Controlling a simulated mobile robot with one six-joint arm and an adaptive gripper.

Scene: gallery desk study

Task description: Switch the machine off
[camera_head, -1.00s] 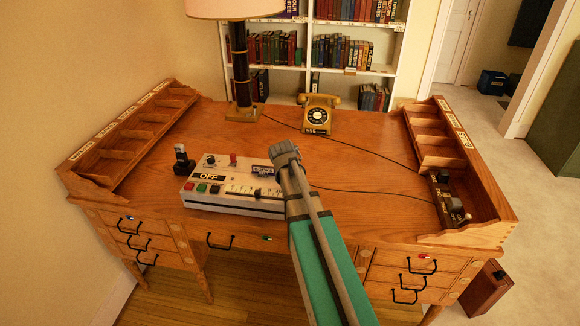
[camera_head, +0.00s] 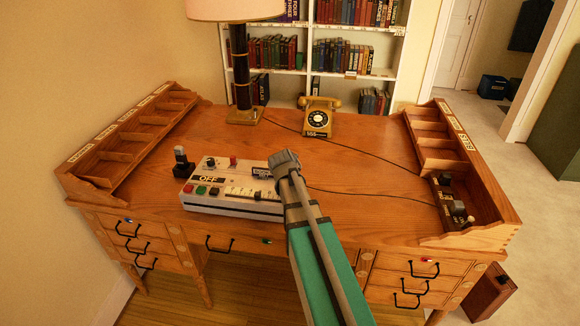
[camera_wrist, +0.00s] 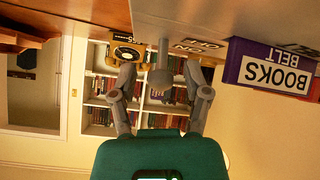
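The machine (camera_head: 232,208) is a pale box on the desk's left half, with an OFF label, red and green buttons, a red switch and a row of sliders. My gripper (camera_head: 284,160) is at its right end in the head view, its fingers hard to make out there. In the upside-down wrist view my gripper (camera_wrist: 160,72) has its two fingers apart. A grey knob-ended lever (camera_wrist: 161,78) shows between them, apart from both; its depth is unclear. The machine's pale surface (camera_wrist: 185,22) and an upside-down ON label (camera_wrist: 205,44) are near the lever.
A yellow telephone (camera_head: 318,118) and a lamp (camera_head: 241,75) stand behind. A purple BOOKS BELT label block (camera_wrist: 268,68) is right in the wrist view. The desk's middle (camera_head: 360,170) is clear except for cords.

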